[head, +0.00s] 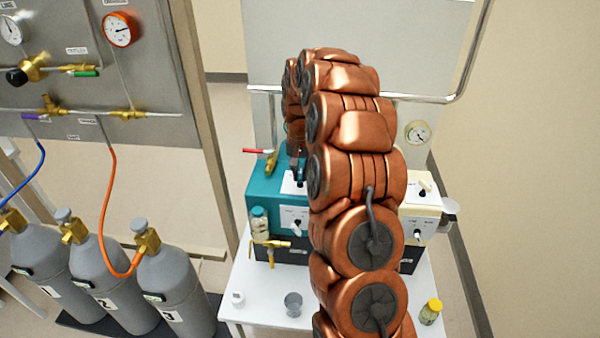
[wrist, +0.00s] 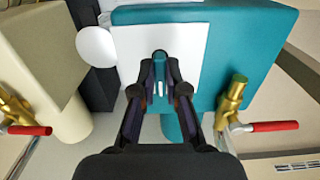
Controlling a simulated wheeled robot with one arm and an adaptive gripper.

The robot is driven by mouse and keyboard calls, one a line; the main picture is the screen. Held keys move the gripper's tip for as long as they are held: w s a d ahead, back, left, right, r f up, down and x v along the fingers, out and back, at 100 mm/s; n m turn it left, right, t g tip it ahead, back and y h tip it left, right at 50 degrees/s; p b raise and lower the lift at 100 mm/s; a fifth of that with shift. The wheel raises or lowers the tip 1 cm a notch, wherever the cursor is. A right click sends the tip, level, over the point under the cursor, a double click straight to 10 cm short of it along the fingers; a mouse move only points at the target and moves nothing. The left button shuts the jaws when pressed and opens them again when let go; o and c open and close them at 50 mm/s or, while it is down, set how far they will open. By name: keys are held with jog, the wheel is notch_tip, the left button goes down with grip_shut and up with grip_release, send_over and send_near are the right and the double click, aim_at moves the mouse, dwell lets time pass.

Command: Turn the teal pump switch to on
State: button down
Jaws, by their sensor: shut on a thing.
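The teal pump (head: 262,185) stands on the white bench, with a white panel on its top. It also shows in the wrist view (wrist: 235,50), with the white panel (wrist: 190,75) under my fingers. My gripper (head: 297,172) reaches down to that top panel. In the wrist view my gripper (wrist: 160,72) has its fingertips drawn together over the panel, shut on the pump switch (wrist: 160,56). The switch is mostly hidden between the fingertips, so I cannot tell its setting.
A cream pump (head: 420,192) stands to the right, partly behind my arm. A brass valve with a red handle (head: 257,151) is behind the teal pump. A glass beaker (head: 293,304) and a yellow-capped jar (head: 431,311) stand on the bench (head: 262,318). Gas cylinders (head: 178,290) are at left.

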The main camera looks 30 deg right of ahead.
jog(key=shift+f+b, duration=0.15)
jog(key=shift+b, duration=0.4)
jog(key=m+b, duration=0.2)
jog(key=shift+f+b, duration=0.15)
jog(key=shift+b, duration=0.2)
jog(key=shift+r+m+b, duration=0.15)
jog(key=shift+m+b, duration=0.8)
jog(key=shift+m, duration=0.05)
jog(key=shift+r+m+b, duration=0.1)
jog(key=shift+m+b, duration=0.8)
jog(key=shift+m, duration=0.1)
jog(key=c, duration=1.2)
grip_release()
